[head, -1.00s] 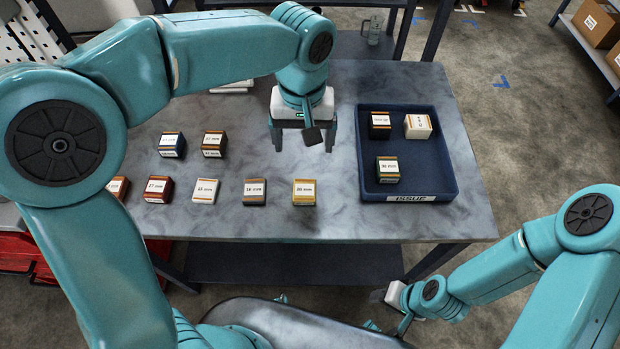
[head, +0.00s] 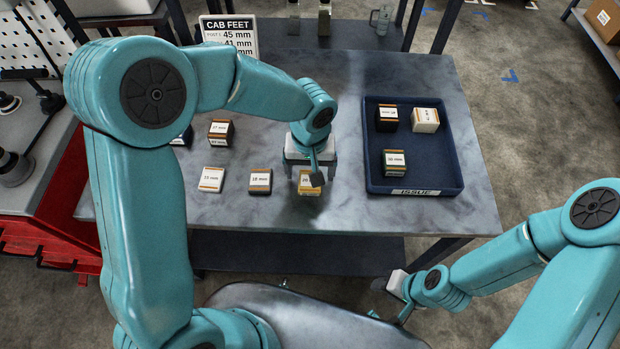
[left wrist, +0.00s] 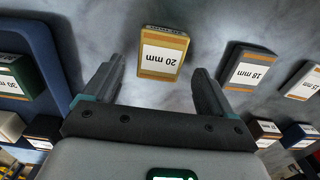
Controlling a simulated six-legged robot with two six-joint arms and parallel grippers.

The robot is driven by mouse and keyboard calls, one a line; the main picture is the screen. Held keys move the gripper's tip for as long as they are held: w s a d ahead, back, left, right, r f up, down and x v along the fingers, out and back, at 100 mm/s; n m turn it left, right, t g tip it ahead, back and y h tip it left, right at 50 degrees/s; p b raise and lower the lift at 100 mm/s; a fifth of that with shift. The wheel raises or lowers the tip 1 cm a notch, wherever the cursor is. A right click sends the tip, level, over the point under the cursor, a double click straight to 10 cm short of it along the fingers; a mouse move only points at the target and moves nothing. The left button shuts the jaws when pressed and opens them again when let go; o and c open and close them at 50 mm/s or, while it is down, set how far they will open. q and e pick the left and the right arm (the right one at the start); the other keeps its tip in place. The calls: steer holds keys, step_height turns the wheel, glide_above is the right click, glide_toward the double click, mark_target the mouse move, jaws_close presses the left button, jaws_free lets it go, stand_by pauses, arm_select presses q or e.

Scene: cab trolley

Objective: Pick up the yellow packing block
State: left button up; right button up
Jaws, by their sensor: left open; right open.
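The yellow packing block (head: 308,189) stands on the grey table near its front edge, partly hidden by my left gripper in the head view. In the left wrist view the yellow block (left wrist: 163,54), labelled 20 mm, lies ahead between the lines of the two open fingers, with clear space on both sides. My left gripper (head: 311,178) is open and empty above and behind the block; its fingers (left wrist: 155,88) also show in the left wrist view. My right gripper (head: 402,306) is low in front of the table, away from the blocks; its fingers are small in view.
An 18 mm block (head: 260,182) and a 15 mm block (head: 211,180) stand left of the yellow block. A dark blue ISSUE tray (head: 453,165) on the right holds three blocks. A CAB FEET sign (head: 229,36) stands at the back. The table between block and tray is bare.

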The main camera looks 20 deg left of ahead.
arm_select(q)
steer(key=shift+f, duration=0.85)
steer(key=c, duration=1.1)
steer(key=shift+c, duration=0.2)
